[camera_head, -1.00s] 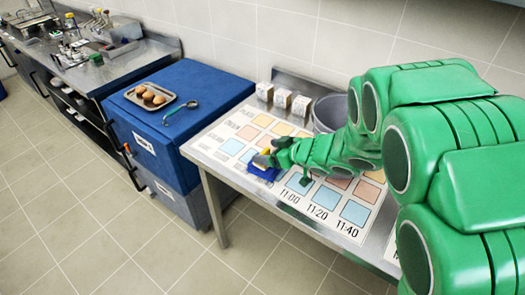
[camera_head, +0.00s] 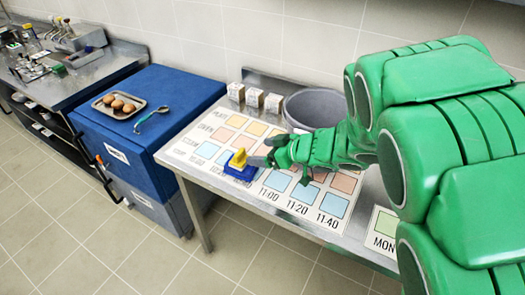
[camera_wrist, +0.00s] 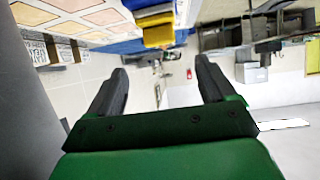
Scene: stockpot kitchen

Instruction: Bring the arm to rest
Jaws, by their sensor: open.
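My green arm reaches in from the right in the head view, with my gripper (camera_head: 262,160) low over the steel table. In the wrist view my gripper (camera_wrist: 160,70) has its two dark fingers spread, with nothing between them. A blue block with a yellow handle (camera_head: 239,166) stands on the printed chart (camera_head: 205,131), just left of the fingertips. It also shows in the wrist view (camera_wrist: 157,30), beyond the fingers and apart from them.
A grey bin (camera_head: 312,108) stands behind my forearm. Several small white boxes (camera_head: 254,98) line the table's back. A blue cabinet (camera_head: 150,90) at the left carries a tray of eggs (camera_head: 118,105) and a spoon (camera_head: 152,118). Open floor lies in front.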

